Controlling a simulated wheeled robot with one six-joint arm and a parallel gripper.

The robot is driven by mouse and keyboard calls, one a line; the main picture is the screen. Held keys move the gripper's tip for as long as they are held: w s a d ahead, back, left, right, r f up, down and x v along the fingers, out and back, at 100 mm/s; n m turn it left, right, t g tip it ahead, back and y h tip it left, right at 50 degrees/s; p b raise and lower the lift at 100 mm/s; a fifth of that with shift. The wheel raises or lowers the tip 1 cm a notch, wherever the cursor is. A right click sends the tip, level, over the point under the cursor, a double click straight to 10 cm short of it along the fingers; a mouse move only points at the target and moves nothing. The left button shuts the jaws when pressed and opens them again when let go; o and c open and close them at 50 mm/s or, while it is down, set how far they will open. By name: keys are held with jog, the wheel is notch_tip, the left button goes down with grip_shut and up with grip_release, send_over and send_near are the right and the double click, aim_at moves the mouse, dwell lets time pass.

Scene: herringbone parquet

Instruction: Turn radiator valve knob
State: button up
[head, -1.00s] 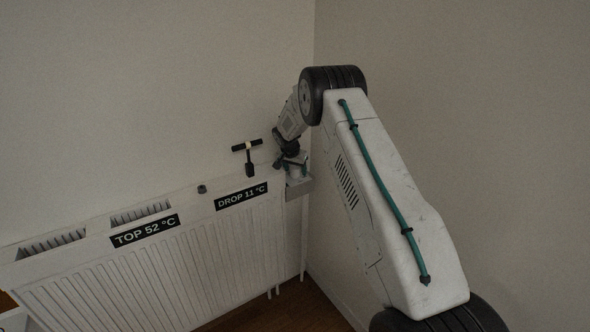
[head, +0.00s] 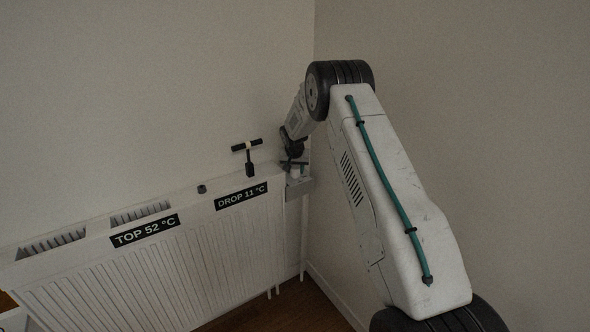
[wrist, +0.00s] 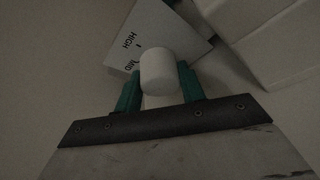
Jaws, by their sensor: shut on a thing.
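The radiator valve knob (wrist: 158,70) is a white cylinder between the two teal fingers in the wrist view. My gripper (wrist: 159,80) is shut on it, one finger on each side. A white dial plate (wrist: 150,30) with the words HIGH and MID lies behind the knob. In the head view my gripper (head: 294,164) is at the right end of the radiator (head: 190,240), over a small grey bracket (head: 300,186). The knob is small there and mostly hidden by the gripper.
A black T-handled tool (head: 248,157) stands on the radiator top, left of my gripper. A small dark fitting (head: 202,189) sits farther left. Labels read TOP 52 °C (head: 145,231) and DROP 11 °C (head: 241,196). The room corner and right wall are close beside my arm.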

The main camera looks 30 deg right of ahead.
jog(key=n+y, duration=0.1)
jog(key=n, duration=0.3)
jog(key=shift+n+t+y, duration=0.3)
jog(key=shift+t+y, duration=0.1)
jog(key=n, duration=0.2)
jog(key=n+y, duration=0.1)
jog(key=n, duration=0.1)
jog(key=shift+d+n+y, duration=0.1)
jog(key=shift+n+y, duration=0.2)
jog(key=n+y, duration=0.1)
jog(key=n, duration=0.1)
jog(key=n+g+y, duration=0.1)
jog(key=n, duration=0.2)
jog(key=shift+n+g+y, duration=0.6)
jog(key=shift+n, duration=1.6)
jog(key=o, duration=1)
jog(key=shift+c, duration=0.2)
jog(key=shift+r, duration=0.1)
